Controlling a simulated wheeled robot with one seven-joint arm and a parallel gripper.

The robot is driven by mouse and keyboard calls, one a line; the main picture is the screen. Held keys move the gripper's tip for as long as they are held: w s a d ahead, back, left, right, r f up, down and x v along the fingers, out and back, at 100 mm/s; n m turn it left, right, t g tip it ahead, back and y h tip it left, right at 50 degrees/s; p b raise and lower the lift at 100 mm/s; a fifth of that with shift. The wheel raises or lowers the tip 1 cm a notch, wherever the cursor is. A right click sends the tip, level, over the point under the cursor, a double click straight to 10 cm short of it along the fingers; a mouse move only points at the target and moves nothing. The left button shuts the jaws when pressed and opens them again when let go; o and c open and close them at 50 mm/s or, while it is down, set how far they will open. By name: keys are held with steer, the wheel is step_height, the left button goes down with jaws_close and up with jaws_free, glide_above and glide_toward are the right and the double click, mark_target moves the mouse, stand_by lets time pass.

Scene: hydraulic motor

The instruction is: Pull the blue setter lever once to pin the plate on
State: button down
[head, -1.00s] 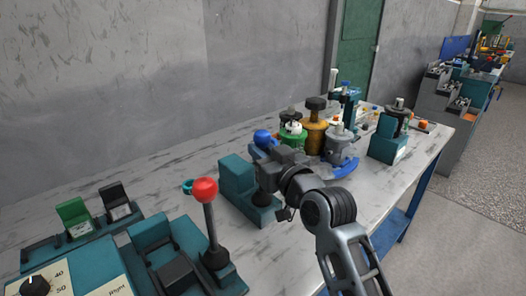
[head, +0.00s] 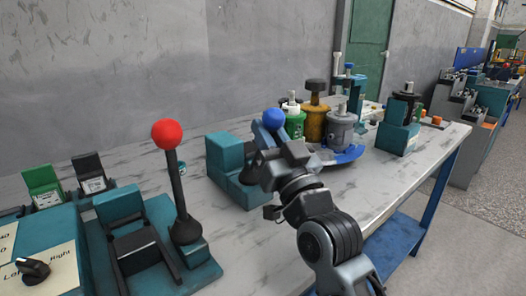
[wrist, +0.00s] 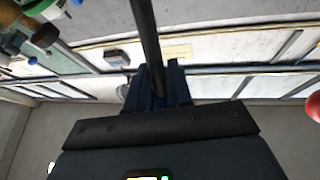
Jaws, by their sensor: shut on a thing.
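The setter lever's blue ball knob (head: 274,120) stands just above my gripper (head: 272,165) in the head view, by the teal block. In the wrist view a dark rod (wrist: 147,45) runs down between the fingers of my gripper (wrist: 157,92), which is shut on it.
A red-knobbed lever (head: 167,134) stands at the near left beside teal controls. A teal block (head: 225,155) is left of my gripper. The table's front right (head: 385,195) is clear.

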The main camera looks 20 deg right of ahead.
steer(key=shift+s+d+f+m+t+b, duration=0.3)
steer(key=shift+s+f+t+b, duration=0.4)
steer(key=shift+b, duration=1.6)
steer(key=shift+s+r, duration=0.1)
steer(key=shift+r, duration=0.05)
steer(key=c, duration=1.2)
jaws_free()
steer(key=s, duration=0.4)
steer(key=s+f+b, duration=0.1)
steer(key=s, duration=0.4)
steer(key=s+d, duration=0.1)
steer(key=s, duration=0.4)
steer(key=shift+s+f, duration=0.25)
steer(key=shift+f, duration=0.1)
steer(key=shift+c, duration=0.3)
